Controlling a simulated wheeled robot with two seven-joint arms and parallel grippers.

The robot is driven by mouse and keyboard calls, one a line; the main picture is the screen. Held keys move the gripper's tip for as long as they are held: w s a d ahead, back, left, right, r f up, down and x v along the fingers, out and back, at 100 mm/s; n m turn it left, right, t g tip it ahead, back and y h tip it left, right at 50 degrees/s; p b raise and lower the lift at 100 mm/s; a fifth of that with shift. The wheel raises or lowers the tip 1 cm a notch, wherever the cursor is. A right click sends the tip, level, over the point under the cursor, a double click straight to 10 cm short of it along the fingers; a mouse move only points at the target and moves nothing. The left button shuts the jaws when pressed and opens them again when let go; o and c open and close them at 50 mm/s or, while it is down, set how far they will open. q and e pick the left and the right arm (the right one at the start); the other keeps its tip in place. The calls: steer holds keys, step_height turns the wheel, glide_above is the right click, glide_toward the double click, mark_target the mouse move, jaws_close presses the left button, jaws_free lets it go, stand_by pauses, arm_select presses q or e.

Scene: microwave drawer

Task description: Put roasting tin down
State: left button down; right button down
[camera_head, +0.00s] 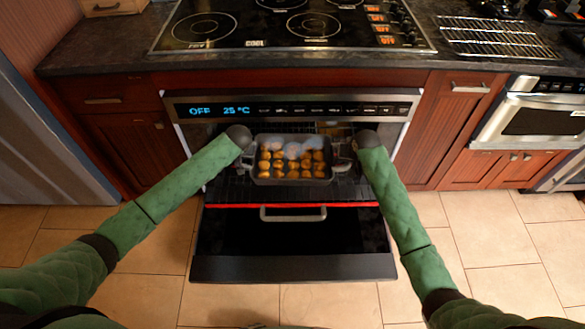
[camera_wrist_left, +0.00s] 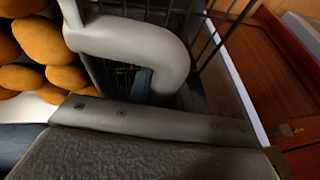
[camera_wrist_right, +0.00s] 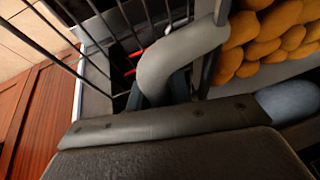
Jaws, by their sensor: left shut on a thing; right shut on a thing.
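The roasting tin (camera_head: 291,182) is a dark grey pan filled with several round golden-brown pieces. It is over a pulled-out rack (camera_head: 228,190) in front of the open oven; I cannot tell whether it touches the rack. My left gripper (camera_head: 247,158) is shut on the tin's left handle, whose grey loop shows in the left wrist view (camera_wrist_left: 165,45). My right gripper (camera_head: 345,158) is shut on the right handle, which shows in the right wrist view (camera_wrist_right: 180,60). The fingertips are partly hidden by my sleeved arms and the handles.
The oven door (camera_head: 292,268) hangs open below the rack, with a red strip (camera_head: 300,206) along the rack's front. The oven panel (camera_head: 290,109) reads OFF and 25 °C. A cooktop (camera_head: 270,30) lies above, with a wire rack (camera_head: 495,40) on the counter to its right.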

arm_select(q)
steer(key=shift+r, duration=0.2)
arm_select(e)
steer(key=shift+r, duration=0.25)
stand_by(0.3)
